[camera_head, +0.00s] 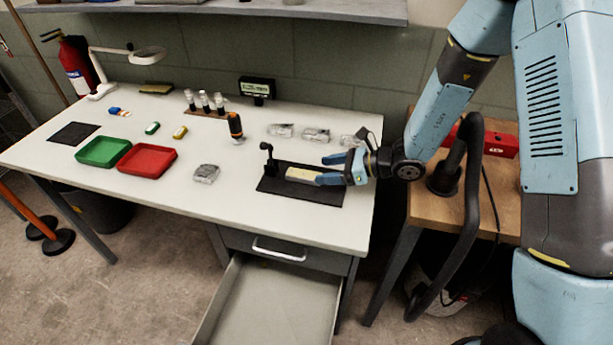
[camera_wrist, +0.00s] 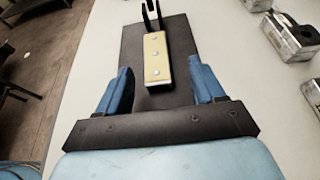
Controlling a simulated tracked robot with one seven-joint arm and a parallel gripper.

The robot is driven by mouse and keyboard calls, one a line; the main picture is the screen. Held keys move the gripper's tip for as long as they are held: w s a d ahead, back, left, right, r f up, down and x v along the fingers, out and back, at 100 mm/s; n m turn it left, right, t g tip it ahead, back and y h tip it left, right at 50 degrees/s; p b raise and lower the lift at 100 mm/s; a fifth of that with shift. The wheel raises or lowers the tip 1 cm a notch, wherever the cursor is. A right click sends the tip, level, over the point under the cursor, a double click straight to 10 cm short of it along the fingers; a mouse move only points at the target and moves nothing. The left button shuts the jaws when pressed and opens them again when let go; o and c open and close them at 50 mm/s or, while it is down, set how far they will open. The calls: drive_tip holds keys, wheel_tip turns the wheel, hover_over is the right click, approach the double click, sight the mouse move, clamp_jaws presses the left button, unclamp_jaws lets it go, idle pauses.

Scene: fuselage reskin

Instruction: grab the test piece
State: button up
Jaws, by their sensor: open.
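The test piece (camera_head: 301,175) is a tan rectangular block on a dark mat (camera_head: 324,195) at the right of the white table.
An open drawer (camera_head: 268,300) juts out below the table front. Clear packaged parts (camera_head: 315,135) lie behind the mat, and one more (camera_head: 206,173) lies left of it. A red tray (camera_head: 147,161) and green tray (camera_head: 103,152) sit farther left. The table front between is clear.

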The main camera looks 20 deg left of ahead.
sight(308, 174)
drive_tip(key=shift+s+f+x, duration=0.1)
drive_tip(key=shift+s+x, duration=0.05)
drive_tip(key=shift+x, duration=1.25)
drive_tip(key=shift+s+f+x, duration=0.1)
drive_tip(key=shift+s+x, duration=0.05)
drive_tip(key=shift+x, duration=1.25)
drive_tip(key=shift+d, duration=0.1)
drive_tip(key=c, duration=1.1)
drive_tip(key=shift+r, duration=0.1)
